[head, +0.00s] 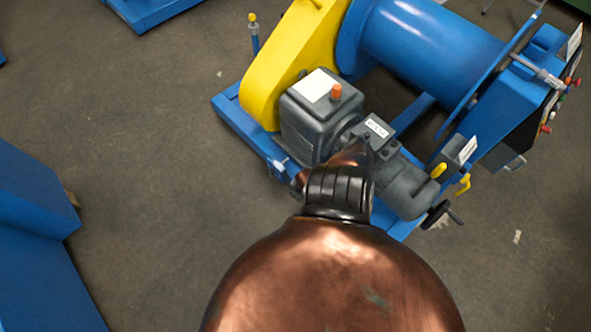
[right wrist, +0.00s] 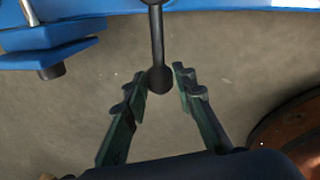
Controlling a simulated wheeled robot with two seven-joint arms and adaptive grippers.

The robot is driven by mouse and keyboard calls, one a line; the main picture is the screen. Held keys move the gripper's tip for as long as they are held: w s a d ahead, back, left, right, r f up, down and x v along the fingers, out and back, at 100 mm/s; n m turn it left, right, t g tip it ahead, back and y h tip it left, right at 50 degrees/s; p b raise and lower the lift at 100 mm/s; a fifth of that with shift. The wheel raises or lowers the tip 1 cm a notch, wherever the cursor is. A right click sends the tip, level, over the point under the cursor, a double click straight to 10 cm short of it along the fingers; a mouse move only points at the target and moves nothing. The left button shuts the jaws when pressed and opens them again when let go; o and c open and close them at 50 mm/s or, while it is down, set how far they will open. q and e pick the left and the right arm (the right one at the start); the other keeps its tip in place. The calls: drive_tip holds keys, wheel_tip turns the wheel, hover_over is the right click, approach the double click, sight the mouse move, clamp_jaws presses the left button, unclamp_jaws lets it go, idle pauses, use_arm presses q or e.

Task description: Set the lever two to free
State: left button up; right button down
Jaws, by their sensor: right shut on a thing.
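In the right wrist view a dark lever (right wrist: 157,45) with a round knob hangs down from a blue edge at the top. My right gripper (right wrist: 160,85) has its two dark fingers on either side of the knob and is shut on it. I cannot tell from a label whether this is lever two, nor its setting. In the head view my copper arm covers the right gripper and this lever. My left gripper is in neither view.
A blue drum (head: 430,45), a yellow chain guard (head: 290,55) and a grey gearbox (head: 312,125) stand on a blue frame. Yellow handles (head: 439,170) and a handwheel (head: 436,214) are at the right. The floor (head: 140,130) at left is open.

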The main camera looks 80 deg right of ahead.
drive_tip(key=c, duration=1.6)
unclamp_jaws()
drive_tip(key=r, duration=0.4)
drive_tip(key=s+r, duration=0.1)
drive_tip(key=r, duration=0.3)
drive_tip(key=s+a+r, duration=0.1)
drive_tip(key=r, duration=0.2)
drive_tip(key=shift+r, duration=0.4)
